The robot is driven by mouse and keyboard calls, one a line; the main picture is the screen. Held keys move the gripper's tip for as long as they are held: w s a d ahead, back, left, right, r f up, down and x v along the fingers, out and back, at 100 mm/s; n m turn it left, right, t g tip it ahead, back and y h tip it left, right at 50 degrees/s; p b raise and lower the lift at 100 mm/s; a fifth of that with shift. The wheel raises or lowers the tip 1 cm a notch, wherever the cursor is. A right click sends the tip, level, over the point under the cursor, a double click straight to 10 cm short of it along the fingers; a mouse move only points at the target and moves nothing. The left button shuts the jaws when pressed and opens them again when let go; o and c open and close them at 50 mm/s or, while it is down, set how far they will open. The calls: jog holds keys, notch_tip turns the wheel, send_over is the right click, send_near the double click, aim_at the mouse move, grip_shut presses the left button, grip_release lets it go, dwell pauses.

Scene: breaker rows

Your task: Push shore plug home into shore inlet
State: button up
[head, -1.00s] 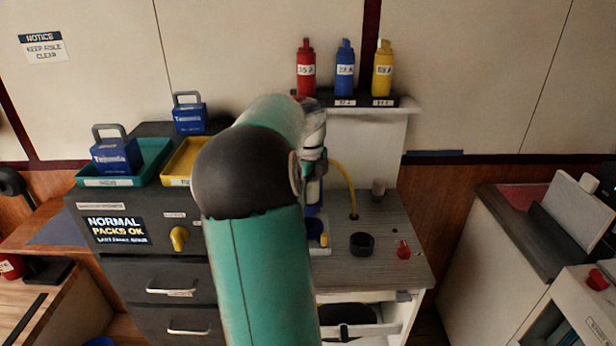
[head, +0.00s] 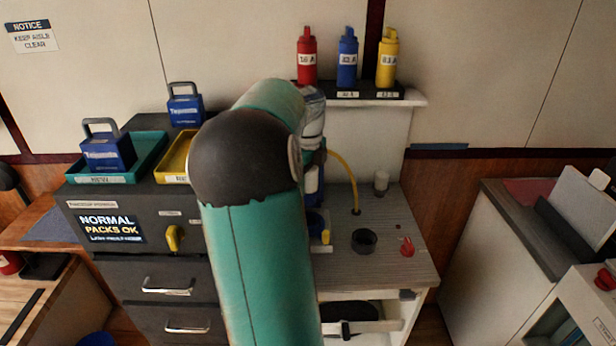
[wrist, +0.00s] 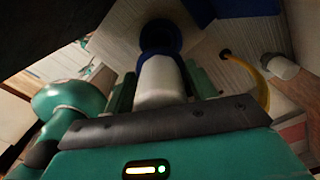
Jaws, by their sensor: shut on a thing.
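In the wrist view my gripper (wrist: 160,88) has its two green fingers closed on the sides of a white cylinder, which I take as the shore plug (wrist: 160,82). A dark blue round collar (wrist: 160,38) with a dark middle sits at the plug's far end. I cannot tell whether this collar belongs to the plug or to the shore inlet, nor how deep any seating is. In the head view my arm hides most of the gripper. A blue and white part (head: 313,183) shows just right of the arm, above the grey counter.
A yellow cable (head: 347,173) rises from a hole in the counter (head: 395,265). Red, blue and yellow bottles (head: 347,60) stand on the shelf behind.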

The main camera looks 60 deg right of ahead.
jog(key=shift+d+f, duration=0.15)
jog(key=shift+f, duration=2.6)
jog(key=shift+f, duration=2.4)
jog(key=o, duration=1.4)
jog(key=shift+c, duration=0.2)
notch_tip(320, 180, up, 14)
jog(key=shift+f, duration=0.1)
